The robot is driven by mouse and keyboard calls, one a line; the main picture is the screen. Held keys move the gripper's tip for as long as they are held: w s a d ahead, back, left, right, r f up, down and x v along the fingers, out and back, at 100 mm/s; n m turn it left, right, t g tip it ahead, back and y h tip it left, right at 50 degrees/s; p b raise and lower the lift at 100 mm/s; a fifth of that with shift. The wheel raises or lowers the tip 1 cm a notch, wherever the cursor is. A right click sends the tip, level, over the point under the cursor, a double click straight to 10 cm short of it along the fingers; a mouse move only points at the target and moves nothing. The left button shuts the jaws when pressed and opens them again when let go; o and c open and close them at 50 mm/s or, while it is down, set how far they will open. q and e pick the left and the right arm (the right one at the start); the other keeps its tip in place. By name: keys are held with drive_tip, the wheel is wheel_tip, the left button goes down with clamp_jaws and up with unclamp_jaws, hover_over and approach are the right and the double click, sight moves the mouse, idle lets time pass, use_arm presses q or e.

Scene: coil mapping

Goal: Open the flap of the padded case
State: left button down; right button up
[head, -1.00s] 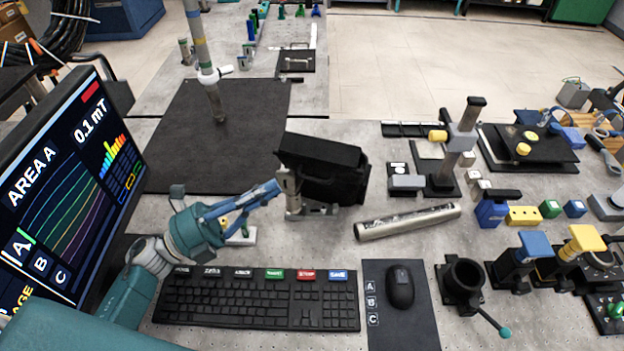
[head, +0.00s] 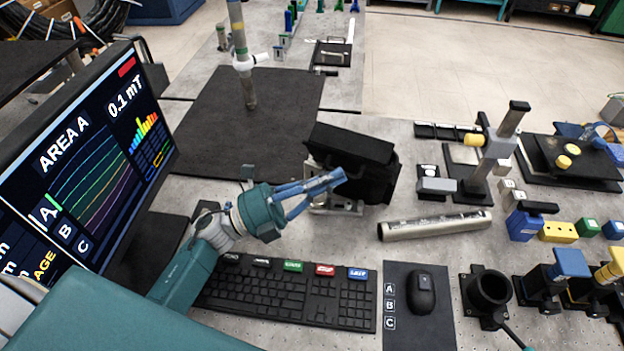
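The black padded case (head: 381,182) stands on the bench near the middle of the head view. Its flap (head: 352,145) looks like a thick slab lying over the top, and it appears closed. A metal bracket (head: 345,208) is at the case's lower front left. My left gripper (head: 338,178) reaches in from the left, with its blue fingertips in front of the case's left front side, below the flap. The fingers overlap in this view, so their gap and any contact with the case are unclear. My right gripper is out of view.
A keyboard (head: 285,292) and a mouse (head: 421,294) lie in front. A silver tube (head: 435,225) lies right of the case. A monitor (head: 85,165) stands at left. A post (head: 243,65) rises from the black mat (head: 215,130) behind. Several fixtures crowd the right.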

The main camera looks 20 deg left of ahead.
sight(354, 160)
use_arm(q)
drive_tip(key=shift+x, duration=0.8)
drive_tip(key=shift+d, duration=0.1)
drive_tip(key=w+r+n+y+p, duration=0.1)
drive_tip(key=r+p, duration=0.1)
drive_tip(key=p, duration=0.2)
drive_tip(key=shift+w+f+n+p, duration=0.15)
drive_tip(key=shift+w+n+p, duration=0.1)
drive_tip(key=shift+n+p, duration=0.15)
drive_tip(key=shift+f, duration=0.1)
